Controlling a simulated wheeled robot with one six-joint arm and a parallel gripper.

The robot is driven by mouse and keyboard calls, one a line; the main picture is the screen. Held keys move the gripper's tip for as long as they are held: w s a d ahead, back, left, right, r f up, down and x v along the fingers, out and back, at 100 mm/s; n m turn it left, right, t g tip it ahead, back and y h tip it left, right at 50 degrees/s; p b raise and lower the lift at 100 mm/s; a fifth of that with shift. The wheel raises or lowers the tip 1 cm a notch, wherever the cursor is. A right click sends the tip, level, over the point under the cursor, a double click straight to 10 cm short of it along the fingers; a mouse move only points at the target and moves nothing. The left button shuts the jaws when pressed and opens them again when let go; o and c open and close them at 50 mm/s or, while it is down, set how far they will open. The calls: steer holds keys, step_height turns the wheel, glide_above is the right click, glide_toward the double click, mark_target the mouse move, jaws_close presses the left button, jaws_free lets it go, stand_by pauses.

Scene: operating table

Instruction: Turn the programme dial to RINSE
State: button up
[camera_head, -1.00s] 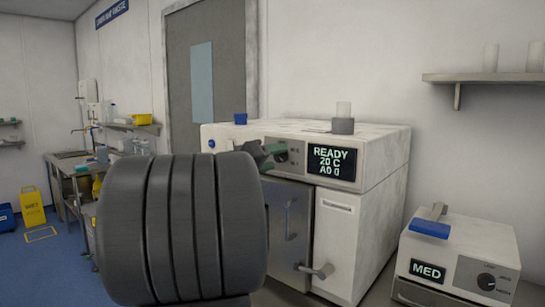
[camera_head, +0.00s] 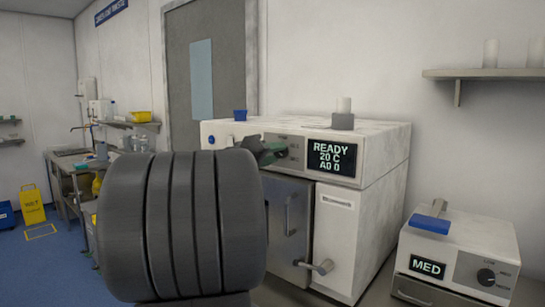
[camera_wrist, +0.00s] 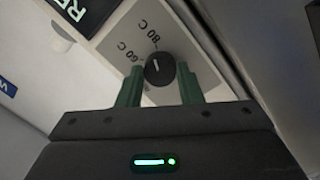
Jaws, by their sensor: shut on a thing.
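The programme dial (camera_wrist: 160,68) is a round black knob with a white pointer line, on a light panel. In the wrist view, labels 60 C and 80 C show beside it; no RINSE label is readable. My gripper (camera_wrist: 160,75) has its two green fingers on either side of the dial, shut on it. In the head view my gripper (camera_head: 277,152) is at the front panel of the white washer (camera_head: 385,145), mostly covering the dial. The washer's display (camera_head: 332,158) reads READY, 20 C, A0 0.
My own dark arm blocks the lower left middle of the head view. The washer's grey door (camera_head: 280,210) is closed below the panel. A smaller device (camera_head: 460,250) with a MED display and its own knob stands at the right. A shelf (camera_head: 485,74) hangs above it.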

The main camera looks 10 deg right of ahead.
steer(key=n+b, duration=0.2)
steer(key=n, duration=0.3)
steer(key=shift+f+h+b, duration=0.15)
steer(key=shift+h+b, duration=0.15)
steer(key=shift+b, duration=0.05)
steer(key=n+t+p, duration=0.1)
steer(key=n, duration=0.5)
steer(key=n+p, duration=0.1)
steer(key=n, duration=0.6)
steer(key=n+t+y+p, duration=0.1)
steer(key=n, duration=0.5)
steer(key=shift+s+d+n+t, duration=0.1)
steer(key=shift+s+n+t, duration=0.05)
steer(key=shift+n+t, duration=0.15)
steer(key=shift+p, duration=0.3)
steer(key=o, duration=1)
steer(key=shift+c, duration=0.2)
steer(key=r+b+v, duration=0.1)
steer(key=v, duration=1.2)
steer(key=shift+s+a+f, duration=0.25)
steer(key=shift+s+f, duration=0.05)
